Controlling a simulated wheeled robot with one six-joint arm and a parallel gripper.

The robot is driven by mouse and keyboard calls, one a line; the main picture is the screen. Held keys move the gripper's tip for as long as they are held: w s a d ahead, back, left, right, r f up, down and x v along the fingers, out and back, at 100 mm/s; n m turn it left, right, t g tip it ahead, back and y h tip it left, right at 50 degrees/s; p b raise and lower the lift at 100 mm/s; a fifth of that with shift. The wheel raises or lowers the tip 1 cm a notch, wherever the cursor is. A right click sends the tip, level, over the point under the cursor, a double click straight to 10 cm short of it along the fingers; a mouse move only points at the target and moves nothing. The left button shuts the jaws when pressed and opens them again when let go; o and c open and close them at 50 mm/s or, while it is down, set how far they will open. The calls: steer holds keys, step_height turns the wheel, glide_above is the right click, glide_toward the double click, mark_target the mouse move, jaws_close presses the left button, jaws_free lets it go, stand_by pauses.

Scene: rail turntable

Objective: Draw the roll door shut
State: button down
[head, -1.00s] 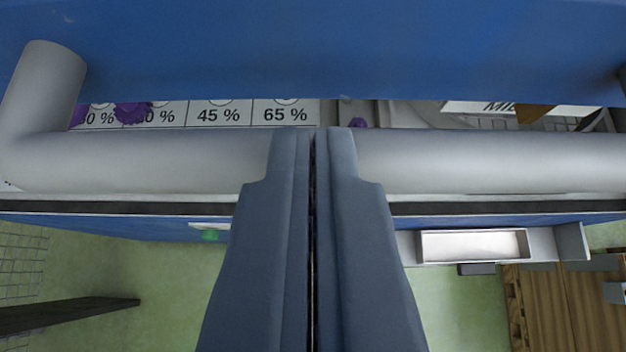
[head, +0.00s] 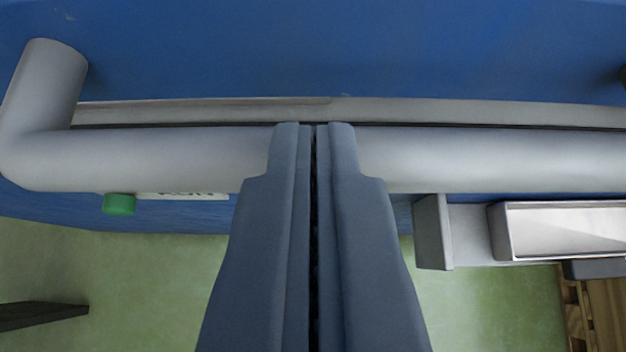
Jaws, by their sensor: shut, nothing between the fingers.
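The roll door (head: 320,50) is a blue panel across the top of the view. Its grey tubular handle (head: 500,158) runs across the picture, with a bent end at the left. A grey strip (head: 200,113) with a thin dark line shows between the blue panel and the handle. No opening into the inside shows there. My gripper (head: 314,126) is shut and empty, its fingertips overlapping the middle of the handle. I cannot tell whether they touch it.
Below the handle is a blue front (head: 60,212) with a green button (head: 119,204) and a partly hidden label (head: 185,195). A grey tray-like fixture (head: 434,232) is at the right. Green floor (head: 130,280) and wooden slats (head: 608,310) lie below.

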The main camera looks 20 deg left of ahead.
step_height(320, 180, down, 8)
steer(key=shift+r, duration=0.15)
